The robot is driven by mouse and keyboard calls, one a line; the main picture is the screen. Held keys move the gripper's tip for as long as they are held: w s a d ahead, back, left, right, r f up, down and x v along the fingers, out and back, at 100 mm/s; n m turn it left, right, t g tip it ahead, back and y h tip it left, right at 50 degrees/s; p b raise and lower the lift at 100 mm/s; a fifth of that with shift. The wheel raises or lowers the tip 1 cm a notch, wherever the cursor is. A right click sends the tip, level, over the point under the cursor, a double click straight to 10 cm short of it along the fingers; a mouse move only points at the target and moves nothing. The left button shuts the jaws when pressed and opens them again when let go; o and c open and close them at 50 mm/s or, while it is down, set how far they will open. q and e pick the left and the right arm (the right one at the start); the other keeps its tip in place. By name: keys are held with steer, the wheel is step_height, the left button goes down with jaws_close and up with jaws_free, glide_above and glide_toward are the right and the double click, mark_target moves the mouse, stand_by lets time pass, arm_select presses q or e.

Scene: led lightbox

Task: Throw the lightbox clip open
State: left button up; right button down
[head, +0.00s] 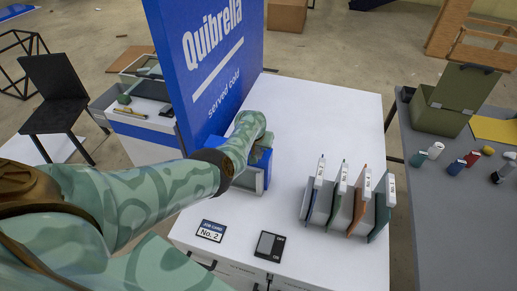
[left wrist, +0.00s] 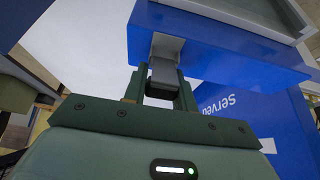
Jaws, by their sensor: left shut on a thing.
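The lightbox (head: 263,168) is a blue and grey box on the white table, at the foot of the blue sign panel. My left arm covers much of it in the head view. In the left wrist view its blue side (left wrist: 218,50) and grey frame (left wrist: 248,10) fill the top. A small grey clip (left wrist: 166,48) sits at the blue face. My left gripper (left wrist: 163,84) is shut on the clip, with a dark green finger on either side. The fingers are hidden in the head view. My right gripper is in neither view.
The tall blue sign panel (head: 208,62) stands just behind and left of the lightbox. A rack of several upright cards (head: 348,200) stands to the right. A job card (head: 211,231) and a black switch plate (head: 269,245) lie in front.

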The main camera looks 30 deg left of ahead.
arm_select(q)
steer(key=shift+w+f+g+b, duration=0.15)
steer(key=shift+g+b, duration=0.5)
steer(key=shift+g, duration=0.05)
steer(key=o, duration=1)
steer(key=p+v, duration=0.7)
steer(key=p, duration=0.1)
steer(key=shift+w+a, duration=0.15)
steer(key=a+p+v, duration=0.1)
steer(key=p+v, duration=0.2)
steer(key=v, duration=0.6)
steer(key=shift+s+d+p, duration=0.25)
steer(key=shift+d+p, duration=0.15)
